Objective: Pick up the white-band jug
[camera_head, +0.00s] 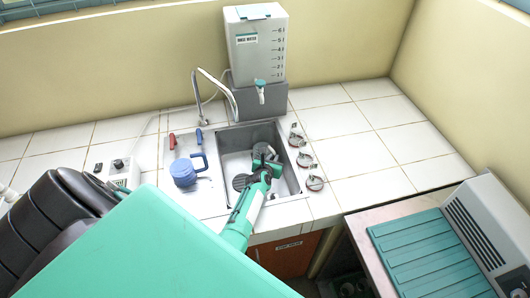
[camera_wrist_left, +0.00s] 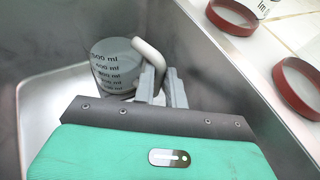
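A grey jug (camera_wrist_left: 112,68) with black ml markings and a pale handle (camera_wrist_left: 150,52) stands in the sink in the left wrist view. No white band is clearly visible on it. In the head view the jug (camera_head: 261,149) is small and partly hidden by my gripper. My left gripper (camera_head: 264,160) reaches down into the sink beside it. In the left wrist view its two fingers (camera_wrist_left: 162,88) are apart, with the lower part of the handle between them. A gap seems to show, and I see no firm grip. A blue jug (camera_head: 184,172) stands left of the sink. My right gripper is not in view.
The steel sink (camera_head: 228,140) has walls close around my gripper. A faucet (camera_head: 215,85) and a water tank (camera_head: 257,50) stand behind it. Several red-rimmed round items (camera_head: 315,183) lie along its right edge. The tiled counter (camera_head: 365,130) further right is clear.

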